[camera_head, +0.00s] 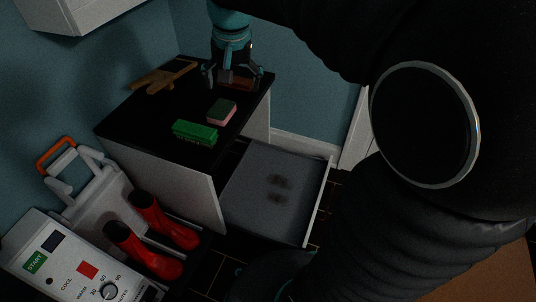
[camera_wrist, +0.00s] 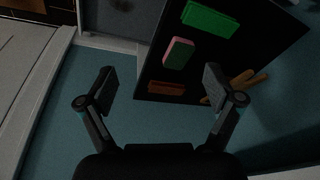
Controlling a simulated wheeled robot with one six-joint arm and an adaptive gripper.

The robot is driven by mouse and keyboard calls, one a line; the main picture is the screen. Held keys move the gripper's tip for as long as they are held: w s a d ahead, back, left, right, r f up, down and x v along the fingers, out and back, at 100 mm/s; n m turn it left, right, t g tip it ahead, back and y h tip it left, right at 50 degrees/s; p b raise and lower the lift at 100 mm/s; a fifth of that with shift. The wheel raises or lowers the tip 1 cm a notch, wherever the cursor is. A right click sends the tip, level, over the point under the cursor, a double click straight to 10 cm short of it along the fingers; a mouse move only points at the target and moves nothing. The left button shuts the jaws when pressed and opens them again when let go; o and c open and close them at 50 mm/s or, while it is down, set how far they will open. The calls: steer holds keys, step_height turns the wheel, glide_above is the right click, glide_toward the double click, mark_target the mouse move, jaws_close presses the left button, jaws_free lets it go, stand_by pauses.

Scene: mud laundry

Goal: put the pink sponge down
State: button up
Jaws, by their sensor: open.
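The pink sponge (camera_head: 221,111), with a dark green upper face, lies on the black top of a white cabinet (camera_head: 130,130). It also shows in the wrist view (camera_wrist: 177,53), with a pink edge along its left side. My gripper (camera_head: 233,80) is at the far right end of the cabinet top, behind the sponge and apart from it. In the wrist view my gripper (camera_wrist: 160,82) has its two fingers spread wide with nothing between them. The sponge is seen beyond the fingertips.
A green block (camera_head: 195,132), a brown-red block (camera_head: 242,84) and a wooden piece (camera_head: 162,77) share the cabinet top. A grey drawer (camera_head: 245,205) stands open below, with dark marks inside. Red boots (camera_head: 145,250) and a white control panel (camera_head: 60,265) are at lower left.

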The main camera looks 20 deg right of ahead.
steer(key=s+f+n+t, duration=0.1)
steer(key=s+f+n, duration=0.1)
steer(key=s, duration=0.7)
steer(key=s+f+n+t, duration=0.1)
steer(key=s+f+n, duration=0.1)
steer(key=s, duration=0.8)
steer(key=shift+s+f+n+t, duration=0.15)
steer(key=shift+f+n+t, duration=0.15)
steer(key=shift+f+t, duration=0.1)
step_height(320, 180, up, 3)
steer(key=p, duration=0.3)
steer(key=shift+r, duration=0.15)
